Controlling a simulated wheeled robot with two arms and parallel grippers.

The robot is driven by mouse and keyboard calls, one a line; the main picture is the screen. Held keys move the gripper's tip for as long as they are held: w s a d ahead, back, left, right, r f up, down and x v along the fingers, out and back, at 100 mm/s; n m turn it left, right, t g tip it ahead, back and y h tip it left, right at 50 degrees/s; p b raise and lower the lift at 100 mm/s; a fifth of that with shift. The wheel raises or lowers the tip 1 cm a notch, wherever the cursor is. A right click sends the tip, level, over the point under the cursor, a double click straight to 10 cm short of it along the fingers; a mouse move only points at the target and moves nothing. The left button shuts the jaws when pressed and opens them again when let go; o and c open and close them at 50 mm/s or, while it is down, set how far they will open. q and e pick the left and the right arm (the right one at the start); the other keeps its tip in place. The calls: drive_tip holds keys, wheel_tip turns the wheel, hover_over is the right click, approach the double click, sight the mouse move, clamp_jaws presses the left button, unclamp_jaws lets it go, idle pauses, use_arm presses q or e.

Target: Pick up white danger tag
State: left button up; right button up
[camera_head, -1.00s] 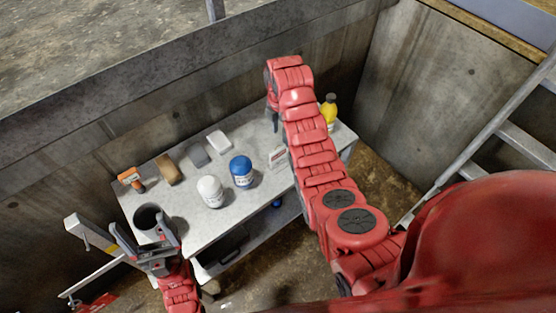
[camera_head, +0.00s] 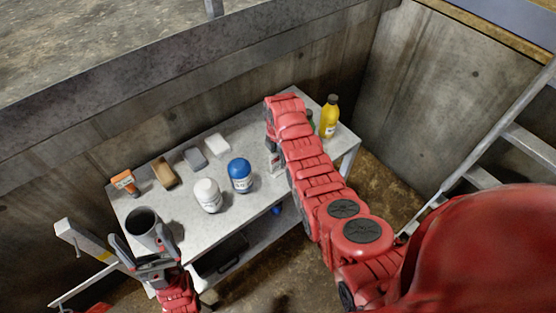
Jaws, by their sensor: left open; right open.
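The white danger tag (camera_head: 275,163) appears to be the small white upright piece with faint markings on the grey table, just left of my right arm; its right side is partly covered by the arm. My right gripper (camera_head: 270,146) points down just above and behind the tag and is mostly hidden by its own wrist. No contact with the tag can be made out. My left gripper (camera_head: 146,252) is open and empty at the table's front left corner, in front of the dark cup.
The grey table (camera_head: 225,215) holds a white jar (camera_head: 207,196), a blue-lidded jar (camera_head: 240,176), a dark cup (camera_head: 143,222), an orange box (camera_head: 124,183), several small blocks (camera_head: 195,158) and a yellow bottle (camera_head: 329,117). Concrete walls close the back; a metal ladder (camera_head: 500,150) stands right.

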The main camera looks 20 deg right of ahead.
drive_tip(key=shift+f, duration=1.2)
clamp_jaws()
